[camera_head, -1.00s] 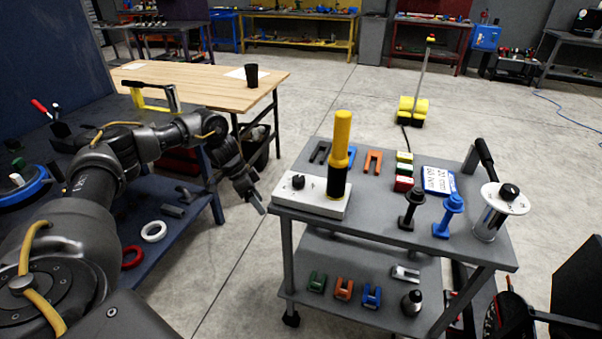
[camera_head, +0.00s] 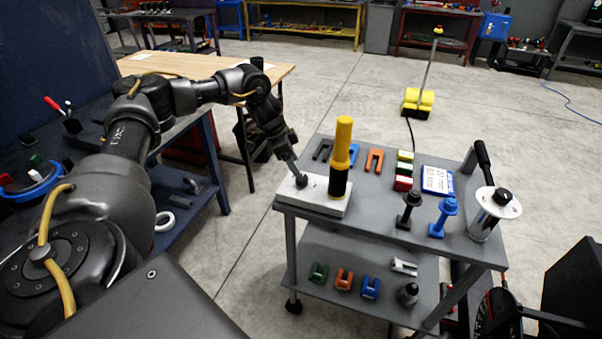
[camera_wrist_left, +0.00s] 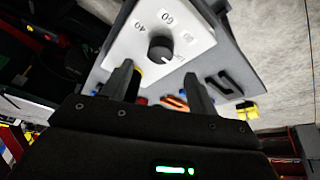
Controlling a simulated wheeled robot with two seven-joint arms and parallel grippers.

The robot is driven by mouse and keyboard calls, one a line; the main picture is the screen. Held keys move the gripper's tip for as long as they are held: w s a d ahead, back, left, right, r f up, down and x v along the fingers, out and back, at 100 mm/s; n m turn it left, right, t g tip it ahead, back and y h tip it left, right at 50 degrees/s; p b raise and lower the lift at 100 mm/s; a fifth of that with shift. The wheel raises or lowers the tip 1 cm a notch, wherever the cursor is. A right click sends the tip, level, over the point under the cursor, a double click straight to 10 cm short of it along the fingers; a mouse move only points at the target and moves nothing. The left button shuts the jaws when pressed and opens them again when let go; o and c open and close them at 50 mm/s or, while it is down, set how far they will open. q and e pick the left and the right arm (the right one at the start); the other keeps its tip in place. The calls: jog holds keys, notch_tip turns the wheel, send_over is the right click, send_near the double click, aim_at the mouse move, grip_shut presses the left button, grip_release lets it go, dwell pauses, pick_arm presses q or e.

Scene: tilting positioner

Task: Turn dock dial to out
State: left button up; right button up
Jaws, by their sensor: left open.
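A white block (camera_head: 322,205) sits at the left end of the grey cart top, with a small black dial knob (camera_head: 301,181) on it. In the left wrist view the knob (camera_wrist_left: 160,47) has a pale pointer mark, and printed marks such as 40 and 60 lie around it. A yellow and black cylinder (camera_head: 341,150) stands upright on the block. My left gripper (camera_head: 296,170) is open, its fingertips close to the knob. In the left wrist view the fingers (camera_wrist_left: 160,87) are apart with the knob beyond them; contact cannot be told. My right gripper is out of view.
A second black knob (camera_head: 502,196) tops a round white plate at the cart's right end, beside a black lever (camera_head: 482,160). Black (camera_head: 407,207) and blue (camera_head: 441,213) pegs, coloured clips and a labelled card (camera_head: 437,180) stand on the cart. A wooden table (camera_head: 200,66) is behind.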

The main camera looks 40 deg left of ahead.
aim_at(302, 177)
pick_arm(q)
jog(key=p+x, duration=0.1)
jog(key=x, duration=0.5)
jog(key=shift+f, duration=0.1)
jog(key=c, duration=1)
